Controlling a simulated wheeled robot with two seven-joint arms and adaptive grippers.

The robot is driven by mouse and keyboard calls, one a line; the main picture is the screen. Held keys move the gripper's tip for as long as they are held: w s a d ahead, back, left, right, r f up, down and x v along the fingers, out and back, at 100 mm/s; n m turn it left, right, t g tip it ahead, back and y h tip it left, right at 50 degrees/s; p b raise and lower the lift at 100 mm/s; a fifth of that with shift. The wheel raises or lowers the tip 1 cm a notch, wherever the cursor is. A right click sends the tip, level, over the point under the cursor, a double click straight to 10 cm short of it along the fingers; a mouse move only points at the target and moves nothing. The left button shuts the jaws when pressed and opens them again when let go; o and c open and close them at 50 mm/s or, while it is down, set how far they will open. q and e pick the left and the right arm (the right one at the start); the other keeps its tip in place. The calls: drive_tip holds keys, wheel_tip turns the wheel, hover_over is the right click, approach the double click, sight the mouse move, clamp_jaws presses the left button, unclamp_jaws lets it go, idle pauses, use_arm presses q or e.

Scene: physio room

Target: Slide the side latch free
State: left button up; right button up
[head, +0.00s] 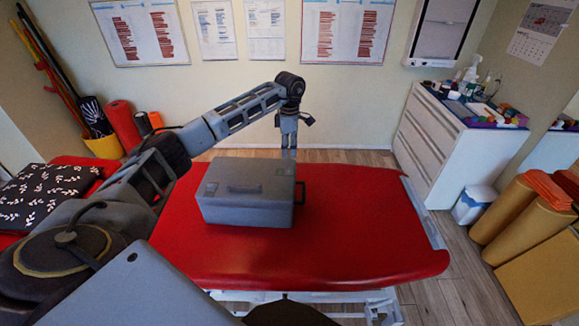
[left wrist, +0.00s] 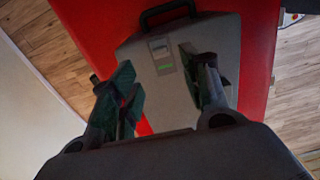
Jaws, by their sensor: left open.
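In the left wrist view the gripper (left wrist: 157,64) is open and empty. My right gripper is not in view.
A white drawer cabinet (head: 450,145) with bottles and small items stands at the right. Orange and tan rolls (head: 525,210) stand further right. A dark patterned cushion (head: 45,197) is at the left. The table's right half is clear.

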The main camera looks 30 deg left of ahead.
sight(289, 169)
use_arm(q)
wheel_tip(289, 169, down, 8)
drive_tip(key=shift+r+p, duration=0.15)
drive_tip(key=shift+p, duration=0.25)
drive_tip(key=shift+f, duration=0.85)
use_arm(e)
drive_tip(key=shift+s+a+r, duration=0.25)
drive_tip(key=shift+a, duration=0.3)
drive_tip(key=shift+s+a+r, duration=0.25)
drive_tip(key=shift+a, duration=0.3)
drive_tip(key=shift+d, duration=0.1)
use_arm(q)
clamp_jaws()
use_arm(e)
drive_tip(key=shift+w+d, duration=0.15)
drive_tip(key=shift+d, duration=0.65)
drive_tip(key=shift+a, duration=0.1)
